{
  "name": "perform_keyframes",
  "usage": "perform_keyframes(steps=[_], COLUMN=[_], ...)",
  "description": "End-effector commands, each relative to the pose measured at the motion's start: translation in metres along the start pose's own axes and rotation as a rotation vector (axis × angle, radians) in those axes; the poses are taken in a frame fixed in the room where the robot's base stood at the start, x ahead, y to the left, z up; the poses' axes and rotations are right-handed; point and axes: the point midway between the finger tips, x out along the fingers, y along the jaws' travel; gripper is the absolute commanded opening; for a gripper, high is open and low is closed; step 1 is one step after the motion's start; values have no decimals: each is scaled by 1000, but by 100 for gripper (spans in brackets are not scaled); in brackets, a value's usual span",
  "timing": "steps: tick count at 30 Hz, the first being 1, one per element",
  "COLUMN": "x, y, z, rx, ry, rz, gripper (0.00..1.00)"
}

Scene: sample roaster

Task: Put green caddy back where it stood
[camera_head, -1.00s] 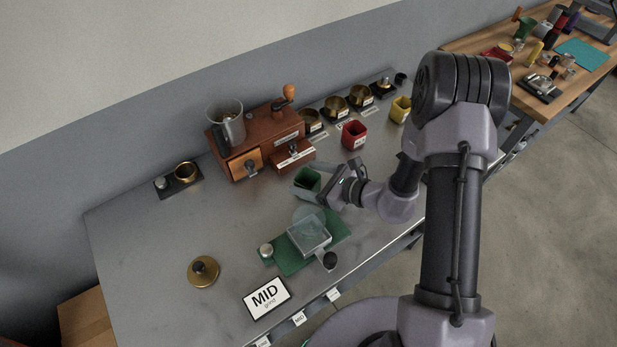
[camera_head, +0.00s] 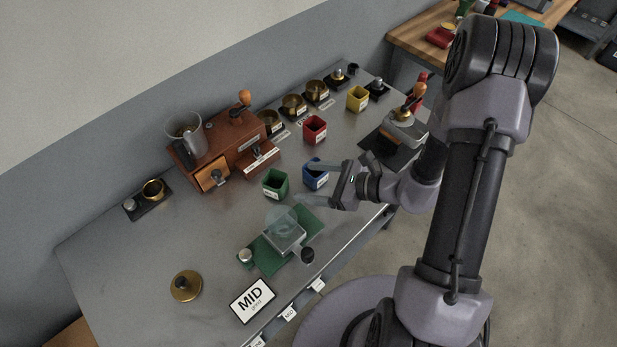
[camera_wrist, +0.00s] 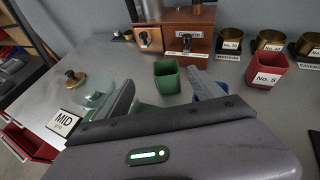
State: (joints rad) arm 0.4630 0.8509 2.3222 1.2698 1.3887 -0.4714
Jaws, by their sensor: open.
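The green caddy (camera_head: 275,184) stands upright on the steel table, in front of the wooden grinder's drawers. In the wrist view the green caddy (camera_wrist: 167,77) stands just beyond the space between my fingers. My gripper (camera_head: 306,184) is open and empty, to the right of the caddy and apart from it in the head view. In the wrist view the fingers of my gripper (camera_wrist: 160,92) are spread wide. The blue caddy (camera_head: 315,174) stands close to one finger and is partly hidden by it in the head view.
The red caddy (camera_head: 314,129) and yellow caddy (camera_head: 357,98) stand farther back. The wooden grinder (camera_head: 222,146) is behind the green caddy. A glass-topped scale (camera_head: 285,237) on a green mat and a MID sign (camera_head: 252,299) are in front. The table's left part is mostly clear.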

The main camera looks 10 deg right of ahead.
Motion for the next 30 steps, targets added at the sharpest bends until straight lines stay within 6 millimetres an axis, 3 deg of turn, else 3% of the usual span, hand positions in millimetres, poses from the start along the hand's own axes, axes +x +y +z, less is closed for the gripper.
perform_keyframes(steps=[2,6,9,12,15,18,22,28,30], x=[-6,-37,-75,-117,-152,-174,-185,-185,-181], y=[14,74,112,129,131,128,126,126,126], z=[40,117,146,162,175,186,191,191,182], rx=[-150,-592,-954,-1303,-1567,-1722,-1788,-1787,-1787], ry=[14,131,287,478,648,760,814,814,813], rz=[93,348,484,536,514,473,450,451,451], gripper=[76,76,76,76,76,76,76,76,76])
